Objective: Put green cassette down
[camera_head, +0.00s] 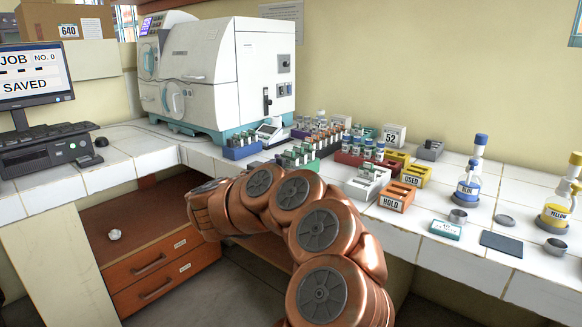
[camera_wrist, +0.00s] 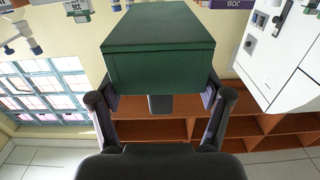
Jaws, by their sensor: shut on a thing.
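The green cassette (camera_wrist: 158,60) is a dark green box and fills the upper middle of the wrist view. My gripper (camera_wrist: 162,100) has one finger on each side of it and is shut on it. The cassette's far side is hidden. In the head view my copper arm reaches to the front edge of the white tiled counter (camera_head: 400,235); I cannot make out the held cassette there.
A white machine (camera_head: 205,75) stands at the back left. Racks of small green-topped items (camera_head: 300,155) crowd the counter's middle. An orange HOLD holder (camera_head: 396,196), a yellow USED holder (camera_head: 416,175), a blue bottle (camera_head: 468,187) and a yellow bottle (camera_head: 557,208) stand rightward.

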